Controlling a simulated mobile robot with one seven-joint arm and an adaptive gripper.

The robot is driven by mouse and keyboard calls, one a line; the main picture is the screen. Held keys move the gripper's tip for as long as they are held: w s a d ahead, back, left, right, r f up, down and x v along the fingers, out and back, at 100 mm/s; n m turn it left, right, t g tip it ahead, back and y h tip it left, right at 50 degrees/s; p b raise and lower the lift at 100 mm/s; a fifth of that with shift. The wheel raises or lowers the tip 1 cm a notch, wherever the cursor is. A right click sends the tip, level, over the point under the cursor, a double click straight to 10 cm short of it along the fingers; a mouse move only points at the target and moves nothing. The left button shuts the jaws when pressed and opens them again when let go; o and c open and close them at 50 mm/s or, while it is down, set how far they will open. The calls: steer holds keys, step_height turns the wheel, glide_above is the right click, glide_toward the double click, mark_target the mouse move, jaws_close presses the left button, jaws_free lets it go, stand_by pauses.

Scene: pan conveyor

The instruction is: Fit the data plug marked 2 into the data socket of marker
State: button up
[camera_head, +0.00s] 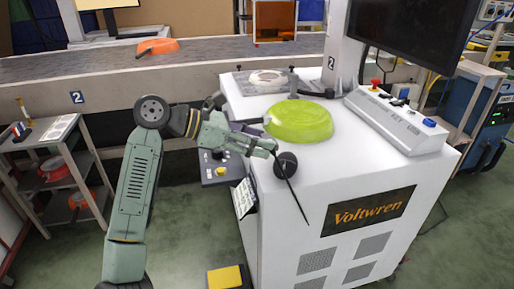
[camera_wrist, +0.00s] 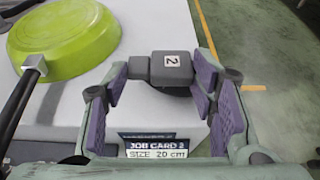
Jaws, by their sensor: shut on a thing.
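My gripper (camera_wrist: 165,90) is shut on a dark grey plug (camera_wrist: 150,70) with a white label reading 2, held across between its purple pads in the wrist view. In the head view my gripper (camera_head: 270,149) is at the left edge of the white Voltwren cabinet (camera_head: 300,203), close to the green pan. I cannot make out a data socket in either view.
An upturned green pan (camera_head: 298,122) lies on the cabinet top; it also shows in the wrist view (camera_wrist: 65,40), its black handle (camera_wrist: 14,110) close left of my gripper. A job card (camera_wrist: 155,150) is below. A control box (camera_head: 398,120) and monitor (camera_head: 410,35) stand right.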

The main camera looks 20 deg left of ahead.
step_height(320, 180, down, 3)
steer(key=shift+f+p, duration=0.2)
steer(key=shift+p, duration=0.2)
steer(key=shift+f+b, duration=0.7)
steer(key=shift+b, duration=0.35)
steer(key=o, duration=1.1)
steer(key=shift+r, duration=0.1)
steer(key=shift+o, duration=0.2)
steer(key=shift+r+p, duration=0.45)
steer(key=shift+p, duration=0.25)
steer(key=b+v, duration=0.1)
steer(key=v, duration=1.1)
steer(key=shift+b, duration=0.3)
